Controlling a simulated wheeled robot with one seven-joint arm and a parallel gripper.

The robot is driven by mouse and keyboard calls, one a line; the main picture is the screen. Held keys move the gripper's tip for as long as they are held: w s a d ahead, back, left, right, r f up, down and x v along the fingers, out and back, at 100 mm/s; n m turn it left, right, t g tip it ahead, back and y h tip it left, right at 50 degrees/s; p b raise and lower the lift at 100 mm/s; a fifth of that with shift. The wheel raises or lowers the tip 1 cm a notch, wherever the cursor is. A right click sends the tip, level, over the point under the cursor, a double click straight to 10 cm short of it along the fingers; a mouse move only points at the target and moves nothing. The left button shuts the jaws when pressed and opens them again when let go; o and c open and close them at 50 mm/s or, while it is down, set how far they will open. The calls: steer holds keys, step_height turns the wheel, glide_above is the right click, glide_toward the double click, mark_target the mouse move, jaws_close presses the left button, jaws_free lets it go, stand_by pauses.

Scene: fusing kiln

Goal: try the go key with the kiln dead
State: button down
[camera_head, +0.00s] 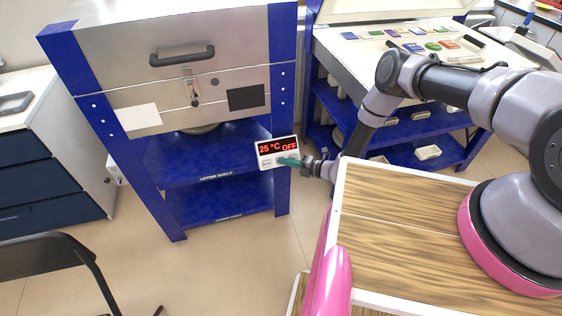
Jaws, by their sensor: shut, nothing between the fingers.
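The kiln (240,55) is a steel box on a blue stand, with its lid down and a black handle on the front. Its controller (264,151) is a small white panel at the stand's right front leg. The red display reads "25 °C OFF". Keys sit below the display, too small to read, and my gripper covers some of them. My gripper (284,162) is shut and empty, with green fingertips at the lower part of the controller. I cannot tell whether the tips touch a key.
A worktable (350,62) with coloured glass pieces stands at the back right, with shelves below. A black chair (60,245) is at the lower left, and a white cabinet (30,115) with dark drawers at the left. Floor in front of the kiln is clear.

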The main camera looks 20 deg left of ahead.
steer(key=shift+s+d+r, duration=0.35)
steer(key=shift+s+r, duration=0.1)
steer(key=shift+s, duration=0.05)
steer(key=shift+s+d+r, duration=0.5)
steer(key=shift+s+r, duration=0.3)
steer(key=shift+s, duration=0.05)
steer(key=shift+s+d+r, duration=0.5)
steer(key=shift+s+r, duration=0.25)
steer(key=shift+s, duration=0.05)
